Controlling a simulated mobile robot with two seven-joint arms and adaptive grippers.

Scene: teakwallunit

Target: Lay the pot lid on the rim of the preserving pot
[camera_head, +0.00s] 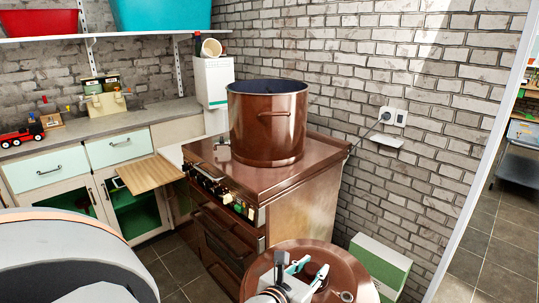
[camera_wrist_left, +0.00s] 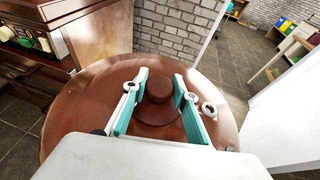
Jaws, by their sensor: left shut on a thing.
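The preserving pot (camera_head: 268,128) is a large copper-brown pot, open at the top with a dark inside, standing upright on the brown stove (camera_head: 300,178). The pot lid (camera_head: 347,273) is a round copper-brown disc at the bottom of the head view, in front of and below the stove top. My left gripper (camera_head: 297,268) is over the lid's middle. In the left wrist view, its teal fingers (camera_wrist_left: 158,88) are on either side of the lid's round knob (camera_wrist_left: 159,88), shut on it. The preserving pot is not in the wrist view. My right gripper is not in view.
A counter (camera_head: 110,122) with a red toy truck (camera_head: 22,134) runs along the left wall. A wooden board (camera_head: 150,173) juts out left of the stove. A green and white box (camera_head: 380,262) stands on the floor right of the lid, by the brick wall.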

